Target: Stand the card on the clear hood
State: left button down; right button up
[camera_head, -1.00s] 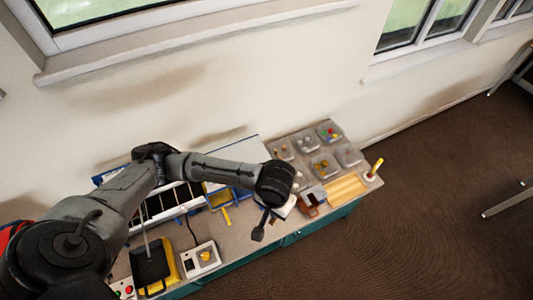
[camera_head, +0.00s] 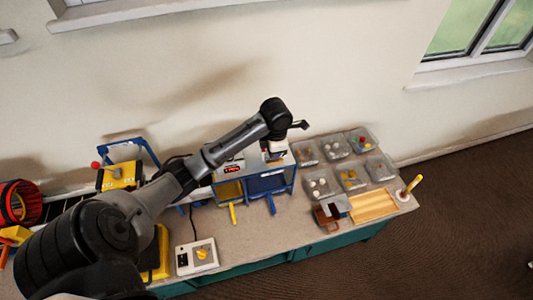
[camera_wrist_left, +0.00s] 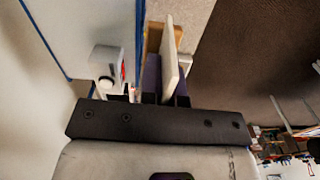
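My left gripper (camera_head: 275,158) is over the right part of the blue-edged clear hood (camera_head: 296,178), pointing down. In the left wrist view its dark fingers (camera_wrist_left: 166,98) appear closed around a thin cream card (camera_wrist_left: 170,55), seen nearly edge-on, with a purple part beside it. The hood's clear panel (camera_wrist_left: 85,18) with blue edges lies left of the card in that view. I cannot tell whether the card touches the hood. In the head view the card is too small to make out clearly. My right gripper is not in view.
A white device with a red display (camera_head: 232,168) is by the hood, above a yellow bin (camera_head: 230,190). Several clear trays (camera_head: 337,148) of small parts, a wooden tray (camera_head: 374,206) and a brown block (camera_head: 326,218) are to the right. A switch box (camera_head: 197,257) is at the front.

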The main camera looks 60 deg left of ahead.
pick_arm(q)
jog(key=w+a+f+b, duration=0.1)
jog(key=a+f, duration=0.1)
jog(key=a, duration=0.1)
jog(key=w+a+f, duration=0.1)
jog(key=a+f, duration=0.1)
jog(key=a, duration=0.1)
jog(key=w+a+f+b, duration=0.1)
jog(key=a+f, duration=0.1)
jog(key=a, duration=0.2)
jog(key=shift+w+f+b, duration=0.25)
jog(key=shift+w+b, duration=0.1)
jog(key=shift+w, duration=0.05)
jog(key=shift+w+a+f, duration=0.2)
jog(key=shift+a+f, duration=0.1)
jog(key=shift+a, duration=0.25)
jog(key=shift+f, duration=2.05)
jog(key=c, duration=1.8)
grip_release()
jog(key=shift+f, duration=0.1)
jog(key=o, duration=0.5)
jog(key=shift+c, duration=0.2)
